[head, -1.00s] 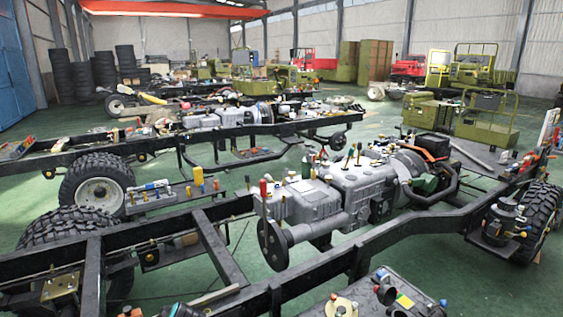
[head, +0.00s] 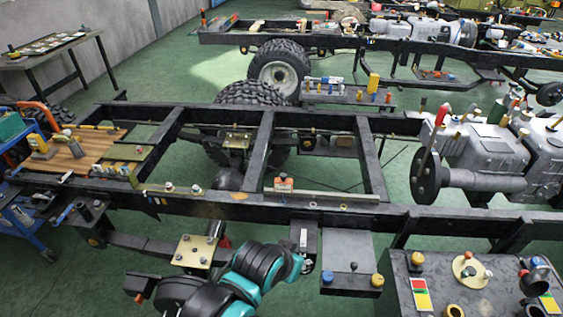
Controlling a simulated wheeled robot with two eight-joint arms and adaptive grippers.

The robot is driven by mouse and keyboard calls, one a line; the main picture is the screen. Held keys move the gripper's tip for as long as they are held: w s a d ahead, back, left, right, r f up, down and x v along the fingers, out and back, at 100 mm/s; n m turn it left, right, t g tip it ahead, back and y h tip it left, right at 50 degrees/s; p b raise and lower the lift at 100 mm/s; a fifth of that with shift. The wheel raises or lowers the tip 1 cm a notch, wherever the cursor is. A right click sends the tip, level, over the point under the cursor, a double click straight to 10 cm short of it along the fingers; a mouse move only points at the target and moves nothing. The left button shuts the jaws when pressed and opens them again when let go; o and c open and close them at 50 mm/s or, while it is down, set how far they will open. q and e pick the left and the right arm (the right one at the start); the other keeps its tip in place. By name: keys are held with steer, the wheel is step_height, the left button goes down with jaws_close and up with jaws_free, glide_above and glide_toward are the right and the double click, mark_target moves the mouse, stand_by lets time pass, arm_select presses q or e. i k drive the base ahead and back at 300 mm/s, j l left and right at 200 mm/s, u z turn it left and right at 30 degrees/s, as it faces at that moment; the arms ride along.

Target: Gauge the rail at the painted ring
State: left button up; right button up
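The long black chassis rail (head: 355,214) runs across the middle of the head view. A small yellowish oval mark (head: 240,196), which may be the painted ring, shows on this rail left of centre. A small pale ring (head: 313,206) lies further right on the rail. A small orange-and-white object (head: 283,184) stands by a long thin pale bar (head: 330,196) along the rail; I cannot tell if either is a gauge. A teal-and-black arm of mine shows at the bottom centre, below the rail. Neither gripper's fingertips can be seen.
A wooden board (head: 75,152) with small parts lies across the frame at left, near a blue cart (head: 25,225). A grey engine (head: 480,160) sits at right. A dark bench (head: 450,290) with small parts stands at bottom right. A table (head: 50,50) stands at back left.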

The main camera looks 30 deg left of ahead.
mark_target(283, 184)
steer(key=u, duration=1)
